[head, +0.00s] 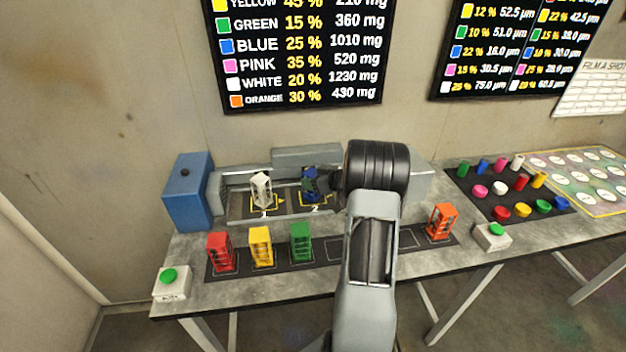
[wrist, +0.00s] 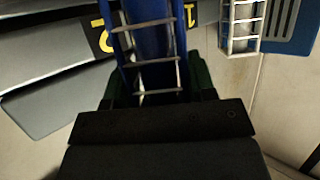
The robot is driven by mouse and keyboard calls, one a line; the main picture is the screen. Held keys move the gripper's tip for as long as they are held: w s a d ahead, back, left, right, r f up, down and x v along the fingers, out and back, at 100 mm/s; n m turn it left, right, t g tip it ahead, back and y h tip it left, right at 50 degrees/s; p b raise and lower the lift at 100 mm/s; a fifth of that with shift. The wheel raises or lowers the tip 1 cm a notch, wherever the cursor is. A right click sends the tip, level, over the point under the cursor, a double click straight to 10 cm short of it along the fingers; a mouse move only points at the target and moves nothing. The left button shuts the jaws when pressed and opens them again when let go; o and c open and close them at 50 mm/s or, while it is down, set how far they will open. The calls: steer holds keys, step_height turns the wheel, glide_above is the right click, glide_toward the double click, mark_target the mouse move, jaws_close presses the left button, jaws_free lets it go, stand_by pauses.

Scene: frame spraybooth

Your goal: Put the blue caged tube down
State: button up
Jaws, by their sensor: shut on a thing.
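The blue caged tube (head: 310,185) is in the grey booth, at the yellow-marked place 2 (head: 316,204). In the wrist view the blue caged tube (wrist: 150,45) stands large before the camera, its pale rungs facing me. My gripper (wrist: 158,92) is shut on it, with a dark finger on each side. In the head view my arm hides most of the gripper. I cannot tell whether the tube's base touches the booth floor. The white caged tube (head: 262,190) stands on place 1, left of the blue one; it also shows in the wrist view (wrist: 241,25).
Red (head: 221,252), yellow (head: 261,247), green (head: 301,243) and orange (head: 441,222) caged tubes stand on the dark front strip (head: 330,248). A blue box (head: 188,192) flanks the booth. Green buttons sit at left (head: 169,276) and right (head: 492,231). Coloured pieces lie at right.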

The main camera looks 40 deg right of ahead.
steer(key=shift+f, duration=0.15)
steer(key=o, duration=1)
steer(key=shift+o, duration=0.2)
